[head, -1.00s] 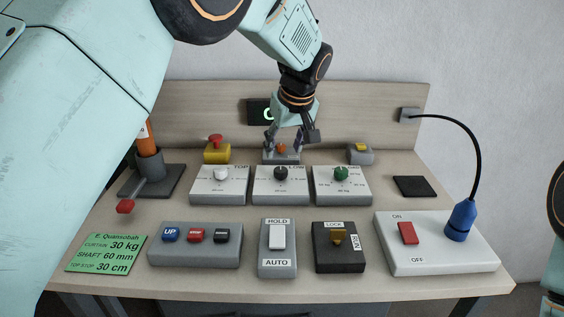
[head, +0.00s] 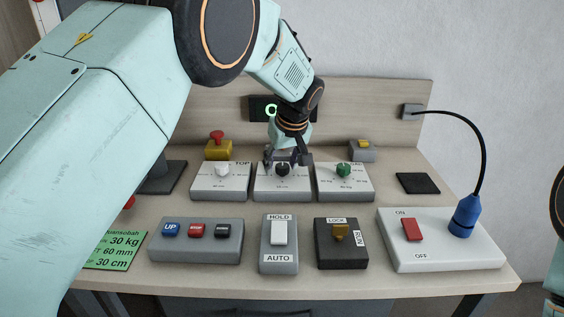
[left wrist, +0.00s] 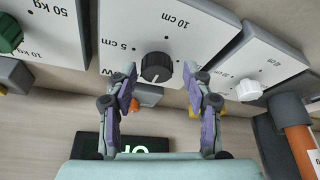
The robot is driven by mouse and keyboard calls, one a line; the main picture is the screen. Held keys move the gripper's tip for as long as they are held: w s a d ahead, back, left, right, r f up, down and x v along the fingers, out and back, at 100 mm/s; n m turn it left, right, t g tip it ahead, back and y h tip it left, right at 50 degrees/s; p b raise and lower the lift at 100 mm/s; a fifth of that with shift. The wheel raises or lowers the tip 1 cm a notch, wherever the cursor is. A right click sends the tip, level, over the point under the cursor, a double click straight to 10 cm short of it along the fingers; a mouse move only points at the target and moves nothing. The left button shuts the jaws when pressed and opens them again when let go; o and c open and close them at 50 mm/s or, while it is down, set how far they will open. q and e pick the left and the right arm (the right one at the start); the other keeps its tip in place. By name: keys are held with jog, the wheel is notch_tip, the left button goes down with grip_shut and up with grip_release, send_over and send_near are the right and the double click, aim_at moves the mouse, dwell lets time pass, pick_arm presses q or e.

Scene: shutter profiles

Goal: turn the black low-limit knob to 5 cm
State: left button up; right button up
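The black low-limit knob (head: 282,169) sits on the middle grey-and-white box (head: 283,189) of the back row. In the left wrist view the knob (left wrist: 156,67) has a small pale mark near its lower edge. The "5 cm" label (left wrist: 121,45) is to its upper left and the "10 cm" label (left wrist: 174,20) is above it. My left gripper (head: 286,159) is open and empty, pointing down at the knob. In the left wrist view its fingertips (left wrist: 159,76) lie on either side of the knob with gaps; their exact height is unclear. My right gripper is out of view.
A white knob (head: 222,170) and a green knob (head: 343,170) are on the neighbouring boxes. Several switch boxes stand in front.

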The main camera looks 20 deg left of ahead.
pick_arm(q)
jog(key=shift+w+d, duration=0.1)
jog(key=shift+d, duration=0.2)
jog(key=c, duration=0.5)
jog(key=shift+a, duration=0.1)
grip_shut()
